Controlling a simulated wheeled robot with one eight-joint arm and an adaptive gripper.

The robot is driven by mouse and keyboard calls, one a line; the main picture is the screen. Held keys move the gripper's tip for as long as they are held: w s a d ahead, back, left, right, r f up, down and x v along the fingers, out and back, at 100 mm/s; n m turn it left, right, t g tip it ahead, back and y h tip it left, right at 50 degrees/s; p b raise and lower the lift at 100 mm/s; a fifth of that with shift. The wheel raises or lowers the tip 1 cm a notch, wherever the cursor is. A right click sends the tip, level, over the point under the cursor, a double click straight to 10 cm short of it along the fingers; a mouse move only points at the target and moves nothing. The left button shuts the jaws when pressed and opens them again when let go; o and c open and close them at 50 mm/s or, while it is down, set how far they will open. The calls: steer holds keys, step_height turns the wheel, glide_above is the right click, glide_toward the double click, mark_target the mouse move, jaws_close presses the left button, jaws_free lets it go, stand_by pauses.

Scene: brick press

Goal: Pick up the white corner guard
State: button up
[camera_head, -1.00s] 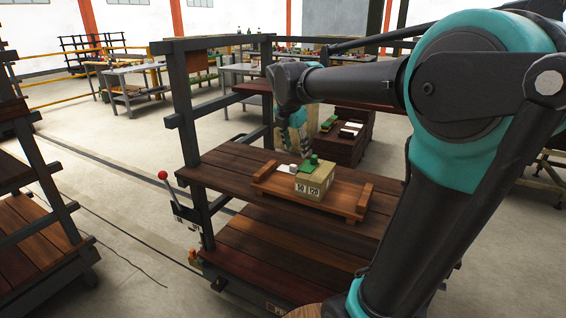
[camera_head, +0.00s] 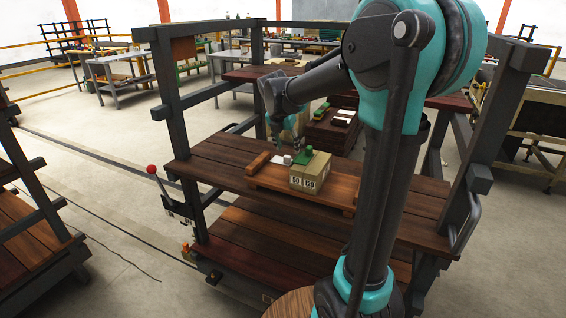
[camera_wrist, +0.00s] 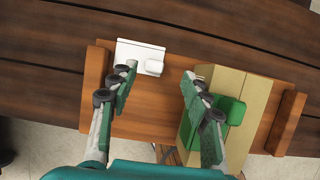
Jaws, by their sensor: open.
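The white corner guard (camera_wrist: 138,52) lies on a wooden tray (camera_wrist: 140,125), near its upper left in the wrist view. In the head view the white corner guard (camera_head: 287,160) shows small, left of the cardboard box. My gripper (camera_wrist: 157,78) is open and empty. In the wrist view its two fingers reach toward the tray, the left tip just below the guard's lower left edge and the right tip by the box. Neither finger is seen gripping the guard.
A cardboard box (camera_head: 311,175) with a green piece (camera_head: 303,155) on it stands beside the white guard. The tray has raised end bars (camera_wrist: 288,122). The tray rests on a dark plank shelf (camera_head: 215,165) with posts (camera_head: 170,85) at its corners.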

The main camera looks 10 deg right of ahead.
mark_target(286, 160)
steer(key=shift+a+x, duration=0.15)
steer(key=shift+x, duration=1.25)
steer(key=shift+a+x, duration=0.2)
steer(key=shift+x, duration=1.25)
steer(key=shift+w, duration=0.15)
steer(key=shift+c, duration=0.3)
jaws_close()
